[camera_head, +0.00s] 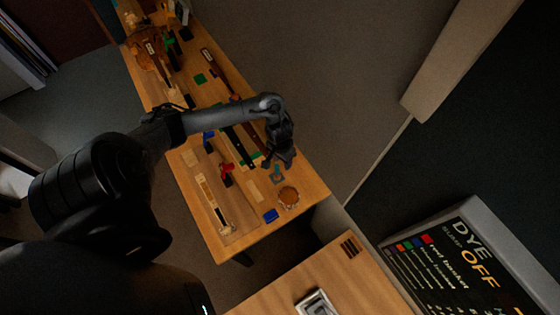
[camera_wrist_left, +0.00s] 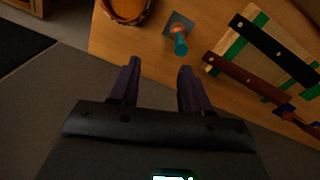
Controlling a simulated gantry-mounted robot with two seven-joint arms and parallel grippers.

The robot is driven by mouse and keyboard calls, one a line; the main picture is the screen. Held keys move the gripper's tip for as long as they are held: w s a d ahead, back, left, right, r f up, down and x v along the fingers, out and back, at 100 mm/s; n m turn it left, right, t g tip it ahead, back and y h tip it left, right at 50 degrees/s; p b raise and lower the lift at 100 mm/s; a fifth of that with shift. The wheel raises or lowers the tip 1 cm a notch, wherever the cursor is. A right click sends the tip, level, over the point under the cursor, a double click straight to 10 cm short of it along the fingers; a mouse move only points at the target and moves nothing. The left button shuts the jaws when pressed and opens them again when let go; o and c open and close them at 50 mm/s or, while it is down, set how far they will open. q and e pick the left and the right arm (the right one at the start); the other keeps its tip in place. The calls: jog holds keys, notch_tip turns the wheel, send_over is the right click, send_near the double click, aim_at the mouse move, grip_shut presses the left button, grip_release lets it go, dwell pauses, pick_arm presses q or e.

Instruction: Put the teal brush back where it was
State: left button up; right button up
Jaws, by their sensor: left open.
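The teal brush (camera_wrist_left: 180,43) shows in the left wrist view on a small grey square (camera_wrist_left: 177,22) on the wooden bench. Its teal end points toward the camera and an orange-brown part shows beside it. In the head view a small teal patch (camera_head: 277,174) shows just below my left gripper (camera_head: 279,162). In the left wrist view my left gripper (camera_wrist_left: 157,74) is open, with nothing between its fingers. The brush is beyond the fingertips, apart from them and nearer the right finger. My right gripper is not in view.
Fingerboard-like strips (camera_wrist_left: 250,77) lie right of the brush in the wrist view. A violin (camera_head: 152,50) lies at the far end. A dark sign (camera_head: 465,262) stands at lower right.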

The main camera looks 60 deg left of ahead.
pick_arm(q)
jog(key=d+r+m+t, duration=0.2)
jog(key=d+m+t, duration=0.25)
jog(key=d, duration=1.35)
jog(key=s+d+r+m+g, duration=0.1)
jog(key=s+r, duration=0.9)
jog(key=s, duration=0.1)
jog(key=shift+d+r, duration=0.15)
jog(key=shift+r, duration=0.15)
jog(key=shift+g, duration=0.25)
jog(key=shift+r, duration=0.25)
